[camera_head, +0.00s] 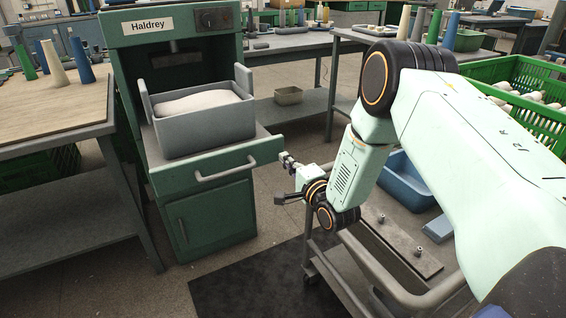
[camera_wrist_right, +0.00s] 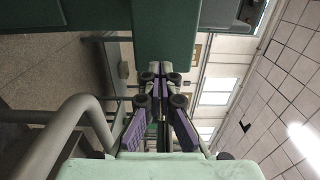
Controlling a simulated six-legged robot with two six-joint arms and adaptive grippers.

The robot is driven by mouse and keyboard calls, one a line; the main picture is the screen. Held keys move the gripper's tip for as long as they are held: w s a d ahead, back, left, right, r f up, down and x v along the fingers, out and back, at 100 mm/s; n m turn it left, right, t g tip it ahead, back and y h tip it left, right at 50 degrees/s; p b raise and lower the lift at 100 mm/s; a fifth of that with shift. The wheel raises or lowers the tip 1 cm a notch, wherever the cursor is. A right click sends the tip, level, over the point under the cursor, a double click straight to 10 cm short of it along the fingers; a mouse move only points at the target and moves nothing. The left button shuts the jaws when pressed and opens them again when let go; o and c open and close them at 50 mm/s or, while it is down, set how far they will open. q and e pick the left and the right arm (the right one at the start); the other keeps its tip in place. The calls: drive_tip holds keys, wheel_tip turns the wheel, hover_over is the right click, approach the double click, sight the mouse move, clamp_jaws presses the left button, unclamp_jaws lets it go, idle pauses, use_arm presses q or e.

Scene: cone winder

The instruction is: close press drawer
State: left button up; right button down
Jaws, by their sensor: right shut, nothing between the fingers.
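The green press (camera_head: 180,50) labelled Haldrey stands at the left of the head view. Its drawer (camera_head: 262,151) is pulled out toward me, with a grey bar handle (camera_head: 226,173) on its front. A grey bin (camera_head: 205,130) with a white lump (camera_head: 197,102) in it sits on the drawer. My right gripper (camera_head: 286,160) is just off the right end of the drawer front, its fingertips together and empty. In the right wrist view the closed fingertips (camera_wrist_right: 156,70) point at a green panel (camera_wrist_right: 166,30); I cannot tell whether they touch it. My left gripper is not in view.
A wooden-topped table (camera_head: 50,105) with thread cones stands left of the press. A trolley with a grey rail (camera_head: 390,285) and a blue tub (camera_head: 405,182) is beneath my right arm. A dark mat (camera_head: 250,285) lies on the open floor before the press.

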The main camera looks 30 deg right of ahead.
drive_tip(key=shift+w+a, duration=0.25)
drive_tip(key=shift+w, duration=0.75)
drive_tip(key=shift+d+r, duration=0.1)
drive_tip(key=shift+w, duration=0.1)
